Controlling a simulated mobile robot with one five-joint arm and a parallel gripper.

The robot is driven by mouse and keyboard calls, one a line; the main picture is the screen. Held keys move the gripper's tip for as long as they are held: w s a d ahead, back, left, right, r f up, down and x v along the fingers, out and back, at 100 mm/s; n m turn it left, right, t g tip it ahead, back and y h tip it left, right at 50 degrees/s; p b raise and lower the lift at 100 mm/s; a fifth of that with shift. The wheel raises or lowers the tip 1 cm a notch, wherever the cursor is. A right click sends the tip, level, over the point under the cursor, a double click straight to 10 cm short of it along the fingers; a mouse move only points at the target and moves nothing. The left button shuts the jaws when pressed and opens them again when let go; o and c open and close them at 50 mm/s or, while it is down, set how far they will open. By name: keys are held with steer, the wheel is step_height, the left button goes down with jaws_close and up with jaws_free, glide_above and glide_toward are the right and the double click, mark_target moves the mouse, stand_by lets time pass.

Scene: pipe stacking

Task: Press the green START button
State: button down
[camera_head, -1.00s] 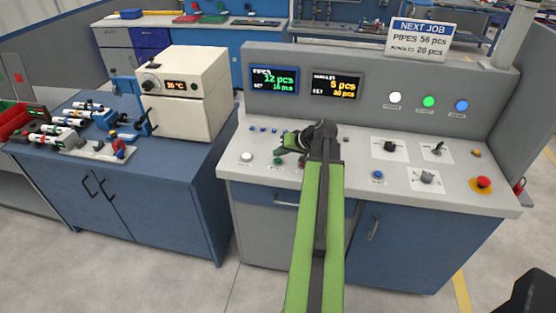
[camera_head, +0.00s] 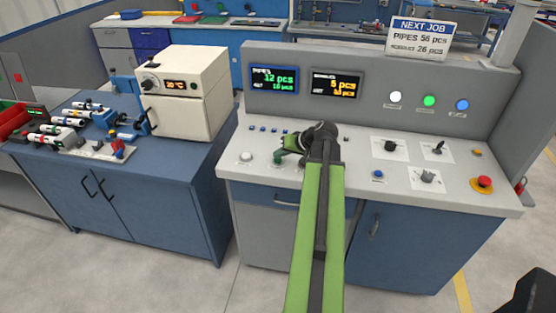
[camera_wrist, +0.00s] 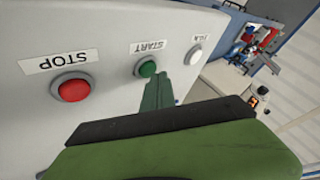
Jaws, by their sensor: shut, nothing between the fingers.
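The green START button (camera_wrist: 148,68) sits on the grey console panel between the red STOP button (camera_wrist: 74,88) and a white button (camera_wrist: 194,55). In the wrist view my green gripper (camera_wrist: 161,80) is shut and empty, its fingertips right beside the START button and overlapping its edge. I cannot tell whether they touch it. In the head view my gripper (camera_head: 280,153) is low over the front left of the console, and the START button is hard to tell apart from the fingertips. My arm hides the red STOP button there.
The console (camera_head: 330,193) carries two displays, knobs, several other buttons and a red emergency stop (camera_head: 484,182) at right. A cream oven (camera_head: 185,85) and a blue bench with pipes stand to the left. Floor between the bench and console is clear.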

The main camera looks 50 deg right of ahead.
mark_target(280, 160)
steer(key=shift+f+b, duration=0.35)
steer(key=shift+b, duration=0.05)
stand_by(0.4)
steer(key=shift+r, duration=0.15)
steer(key=shift+r+p, duration=0.65)
steer(key=shift+p, duration=0.2)
step_height(280, 160, up, 5)
steer(key=p, duration=0.5)
steer(key=shift+r, duration=0.1)
stand_by(0.4)
